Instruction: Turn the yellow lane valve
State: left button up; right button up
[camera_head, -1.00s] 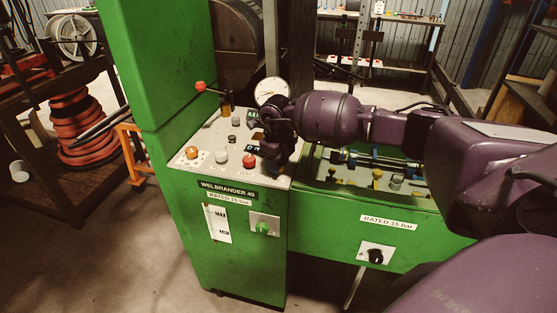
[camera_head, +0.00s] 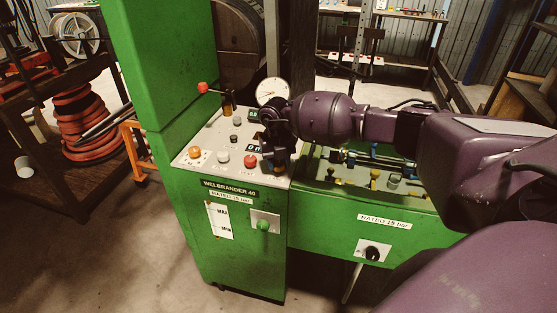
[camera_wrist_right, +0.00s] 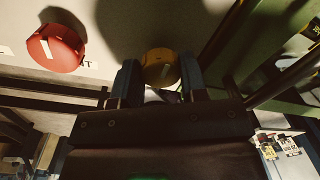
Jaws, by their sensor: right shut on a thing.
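The yellow knob (camera_wrist_right: 158,68), with a pale pointer line on its face, sits between the two fingers of my right gripper (camera_wrist_right: 158,85) in the right wrist view. The gripper is shut on it. In the head view my right gripper (camera_head: 275,160) is at the right end of the console's sloping panel, just right of the red knob (camera_head: 250,161), and hides the yellow knob. The red knob also shows in the right wrist view (camera_wrist_right: 57,48), left of the fingers and apart from them. My left gripper is not in view.
A round gauge (camera_head: 272,91) stands behind my wrist. A green bench (camera_head: 330,215) with small fittings adjoins on the right.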

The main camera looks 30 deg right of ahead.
aim_at(276, 163)
jog(key=shift+m, duration=0.3)
jog(key=o, duration=0.9)
jog(key=shift+r, duration=0.1)
jog(key=r, duration=1)
jog(key=shift+w+a+r, duration=0.15)
jog(key=shift+a+r, duration=0.1)
jog(key=shift+r, duration=0.1)
